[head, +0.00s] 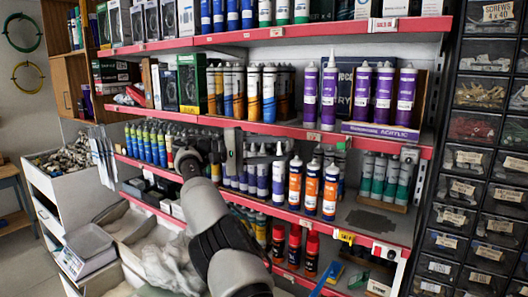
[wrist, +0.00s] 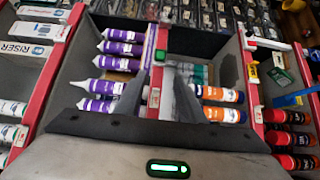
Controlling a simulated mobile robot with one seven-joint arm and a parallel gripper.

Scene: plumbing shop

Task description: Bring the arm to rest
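My arm reaches up from the bottom of the head view toward the shelves. My gripper (head: 232,152) is in front of the shelf rack, near the red edge of the middle shelf (head: 272,129). In the wrist view my gripper (wrist: 158,88) shows two dark fingers with a gap between them. The red shelf edge shows through that gap, and I see nothing held. Part of the lower shelf's row of cartridges is hidden behind my gripper and arm in the head view.
Purple cartridges (head: 384,92) stand on the middle shelf. Orange cartridges (head: 311,187) and green-labelled cartridges (head: 391,180) stand on the shelf below. Red-capped cans (head: 311,253) are lower down. Drawer bins (head: 478,160) line the right side. A scale (head: 88,245) sits at lower left.

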